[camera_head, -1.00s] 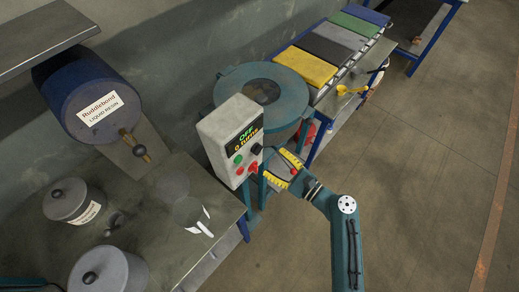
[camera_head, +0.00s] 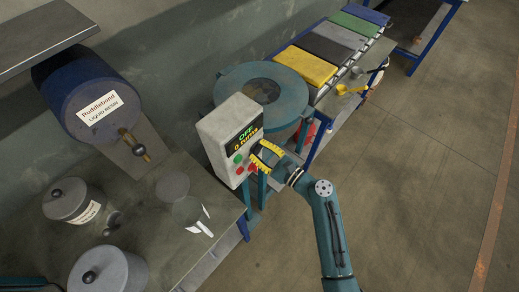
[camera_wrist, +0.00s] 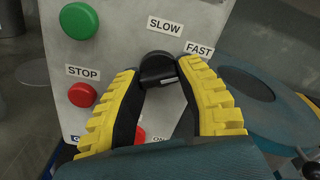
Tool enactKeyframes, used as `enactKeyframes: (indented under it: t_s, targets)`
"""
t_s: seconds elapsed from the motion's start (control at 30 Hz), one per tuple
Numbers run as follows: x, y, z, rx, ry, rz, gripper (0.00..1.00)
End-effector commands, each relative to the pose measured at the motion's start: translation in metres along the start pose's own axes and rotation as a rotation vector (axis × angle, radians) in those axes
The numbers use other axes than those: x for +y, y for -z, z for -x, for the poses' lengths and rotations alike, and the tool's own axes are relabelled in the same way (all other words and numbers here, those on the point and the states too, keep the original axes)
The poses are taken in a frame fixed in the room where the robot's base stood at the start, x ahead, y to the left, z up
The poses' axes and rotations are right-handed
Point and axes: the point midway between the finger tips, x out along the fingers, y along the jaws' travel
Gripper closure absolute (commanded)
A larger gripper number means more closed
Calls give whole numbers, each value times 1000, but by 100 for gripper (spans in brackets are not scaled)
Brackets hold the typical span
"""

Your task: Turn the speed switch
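The speed switch is a black knob (camera_wrist: 158,70) on the grey control box (camera_head: 225,130), with SLOW and FAST labels above it and to its right. In the wrist view the yellow-and-black fingers of my gripper (camera_wrist: 158,82) are spread, one on each side of the knob. I cannot tell whether the pads touch it. In the head view my gripper (camera_head: 264,153) is at the box's front face, and its fingers hide most of the knob. The box's display (camera_head: 246,137) reads OFF and 0 turns.
A green button (camera_wrist: 78,20) and a red STOP button (camera_wrist: 81,95) are left of the knob. A red control (camera_wrist: 140,135) by an ON label is partly hidden below. A round teal machine (camera_head: 290,90) stands behind the box. The floor at right is clear.

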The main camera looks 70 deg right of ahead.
Motion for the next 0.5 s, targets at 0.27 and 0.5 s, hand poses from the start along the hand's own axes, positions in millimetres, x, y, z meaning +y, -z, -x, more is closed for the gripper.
enactKeyframes:
  t_s: [0.27,0.5]
  targets:
    - [0,0,0,1,-1,1,100]
    - [1,2,0,1,-1,46,100]
